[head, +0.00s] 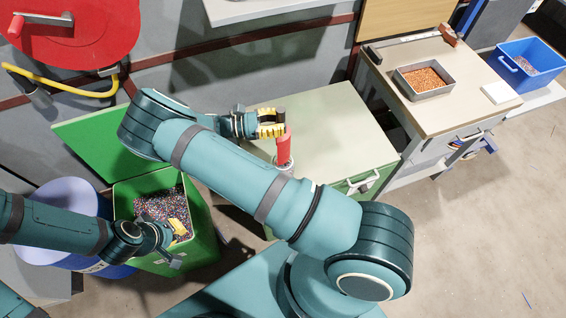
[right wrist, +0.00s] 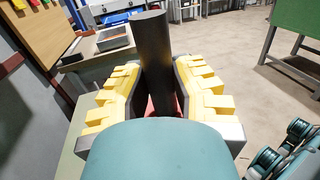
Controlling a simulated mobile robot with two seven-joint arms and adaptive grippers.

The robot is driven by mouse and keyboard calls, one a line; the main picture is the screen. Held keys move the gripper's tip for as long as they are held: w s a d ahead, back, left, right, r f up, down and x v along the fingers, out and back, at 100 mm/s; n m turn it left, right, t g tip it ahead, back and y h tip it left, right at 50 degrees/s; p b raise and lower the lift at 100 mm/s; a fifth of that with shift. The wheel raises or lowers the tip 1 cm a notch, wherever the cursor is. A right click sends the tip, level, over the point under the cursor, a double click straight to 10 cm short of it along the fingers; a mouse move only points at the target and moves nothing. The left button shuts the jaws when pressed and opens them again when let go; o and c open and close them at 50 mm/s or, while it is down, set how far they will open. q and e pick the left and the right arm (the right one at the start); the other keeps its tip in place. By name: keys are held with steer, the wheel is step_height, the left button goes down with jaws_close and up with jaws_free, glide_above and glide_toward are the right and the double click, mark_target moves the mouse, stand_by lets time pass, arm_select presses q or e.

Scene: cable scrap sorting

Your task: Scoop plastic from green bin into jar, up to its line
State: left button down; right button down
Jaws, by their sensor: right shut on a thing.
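The green bin (head: 206,225) stands at the left, with multicoloured plastic granules (head: 160,206) inside. My right gripper (head: 271,124) is shut on the dark handle of a red scoop (head: 284,150) above the pale worktop. The handle (right wrist: 151,55) also shows between the yellow fingers in the right wrist view. The scoop's red part points down at a clear jar (head: 285,169), mostly hidden behind my right arm. The jar's line and fill level cannot be seen. My left gripper (head: 178,229) is at the bin's front right edge; whether its fingers are closed is unclear.
The pale worktop (head: 330,118) behind the jar is clear. A second bench at the right holds a metal tray (head: 424,91) of copper-coloured granules. A blue crate (head: 508,65) stands beyond it. A blue drum (head: 65,205) stands left of the bin.

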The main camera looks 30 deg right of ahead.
steer(key=shift+s+d+r+p, duration=0.2)
steer(key=shift+d+p, duration=0.15)
steer(key=shift+p, duration=0.15)
steer(key=shift+s+d+t+y+p, duration=0.4)
steer(key=shift+d+y+p, duration=0.25)
steer(key=shift+p, duration=0.2)
steer(key=d+y+p, duration=0.1)
steer(key=s+d+t+y+p, duration=0.1)
steer(key=d, duration=0.1)
steer(key=shift+s+f+p, duration=0.2)
steer(key=shift+p, duration=0.2)
